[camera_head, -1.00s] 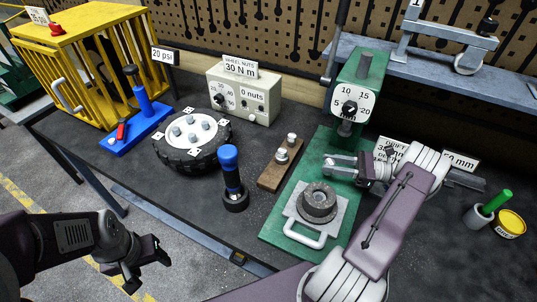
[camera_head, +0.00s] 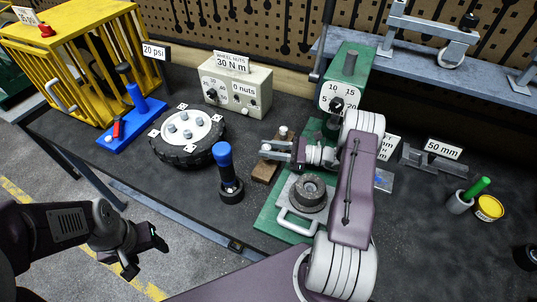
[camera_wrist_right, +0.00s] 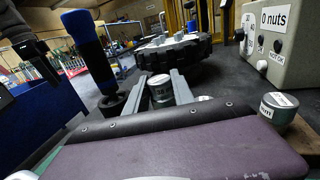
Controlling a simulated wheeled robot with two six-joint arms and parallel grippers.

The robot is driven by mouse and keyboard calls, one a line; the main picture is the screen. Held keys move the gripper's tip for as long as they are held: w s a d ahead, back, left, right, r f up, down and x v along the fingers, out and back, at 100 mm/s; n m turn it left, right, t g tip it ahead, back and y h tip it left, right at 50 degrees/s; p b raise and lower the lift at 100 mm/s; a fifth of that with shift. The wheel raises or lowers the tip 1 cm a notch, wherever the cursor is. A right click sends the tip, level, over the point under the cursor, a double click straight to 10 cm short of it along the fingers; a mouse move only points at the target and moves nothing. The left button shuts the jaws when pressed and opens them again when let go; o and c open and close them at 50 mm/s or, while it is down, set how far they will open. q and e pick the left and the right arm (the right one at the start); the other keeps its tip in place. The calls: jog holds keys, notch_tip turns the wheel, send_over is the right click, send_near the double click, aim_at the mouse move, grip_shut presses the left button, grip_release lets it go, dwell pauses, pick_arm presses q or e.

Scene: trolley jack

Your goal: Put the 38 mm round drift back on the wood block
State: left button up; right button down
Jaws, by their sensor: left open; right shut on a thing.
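The wood block (camera_head: 264,172) lies on the bench, just left of the green press. My right gripper (camera_head: 268,150) is over the block and shut on a short grey round drift, which shows between the fingers in the right wrist view (camera_wrist_right: 160,89). Its label is too small to read surely. Another drift (camera_head: 283,131) stands at the block's far end; a similar labelled drift shows at the right of the wrist view (camera_wrist_right: 278,108). I cannot tell whether the held drift touches the block. My left gripper (camera_head: 143,260) is open and empty beyond the bench's front edge.
The green press (camera_head: 345,75) has a grey ringed part (camera_head: 308,193) on its base. A blue-topped tool (camera_head: 225,165) stands left of the block, near the wheel (camera_head: 188,138). The nut box (camera_head: 237,90) is behind. A green rod in a cup (camera_head: 460,202) stands far right.

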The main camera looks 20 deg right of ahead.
notch_tip(320, 180, down, 4)
jog(key=b, duration=0.3)
jog(key=shift+r, duration=0.15)
jog(key=shift+d+r, duration=0.1)
jog(key=c, duration=1.4)
grip_release()
jog(key=shift+o, duration=0.3)
